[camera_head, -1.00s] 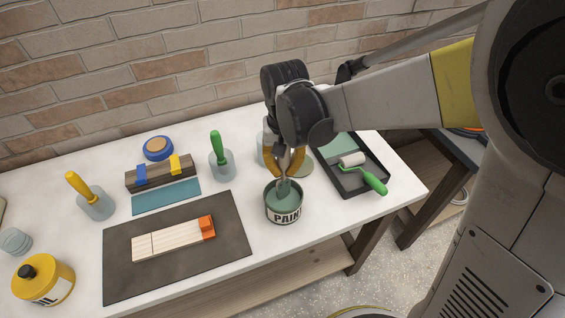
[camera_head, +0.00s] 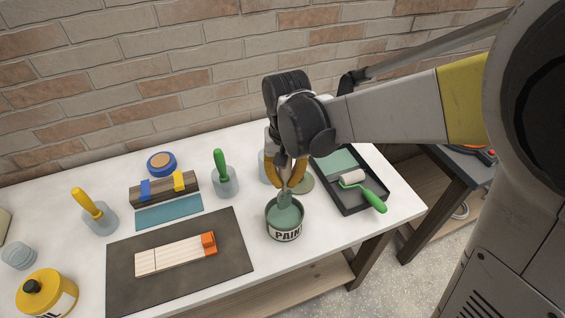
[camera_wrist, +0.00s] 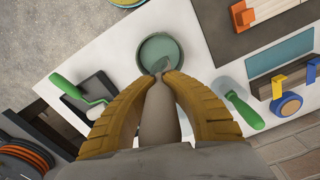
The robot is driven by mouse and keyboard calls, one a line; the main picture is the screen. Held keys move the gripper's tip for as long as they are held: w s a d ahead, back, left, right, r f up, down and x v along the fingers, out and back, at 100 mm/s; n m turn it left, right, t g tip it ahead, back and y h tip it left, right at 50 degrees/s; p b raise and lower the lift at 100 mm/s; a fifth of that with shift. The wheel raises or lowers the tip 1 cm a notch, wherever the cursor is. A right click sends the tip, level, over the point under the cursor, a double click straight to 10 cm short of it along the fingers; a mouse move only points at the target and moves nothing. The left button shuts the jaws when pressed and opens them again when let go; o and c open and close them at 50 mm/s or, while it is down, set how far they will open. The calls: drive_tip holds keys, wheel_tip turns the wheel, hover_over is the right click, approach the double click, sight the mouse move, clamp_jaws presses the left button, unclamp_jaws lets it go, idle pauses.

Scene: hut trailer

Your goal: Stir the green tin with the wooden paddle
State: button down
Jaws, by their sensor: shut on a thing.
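The green tin (camera_head: 284,229), labelled PAINT, stands upright near the bench's front edge, with green paint inside. In the wrist view the tin (camera_wrist: 160,39) is just beyond my fingertips. My gripper (camera_head: 286,183) is above the tin with its yellow fingers shut on the wooden paddle (camera_head: 285,199). The paddle's pale handle (camera_wrist: 160,112) lies between the fingers in the wrist view. Its lower end reaches into the tin's mouth, towards the back side of the opening. How deep the tip sits in the paint is hard to tell.
A black roller tray (camera_head: 365,207) with a green-handled roller stands right of the tin. A green-handled tool (camera_head: 221,162) in a holder stands behind left. A dark mat (camera_head: 225,262) with a pale wooden piece lies left. A yellow bottle (camera_head: 48,296) is at far left.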

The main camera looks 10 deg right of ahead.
drive_tip(key=shift+r, duration=0.1)
wheel_tip(320, 180, up, 5)
drive_tip(key=p, duration=0.4)
idle(0.6)
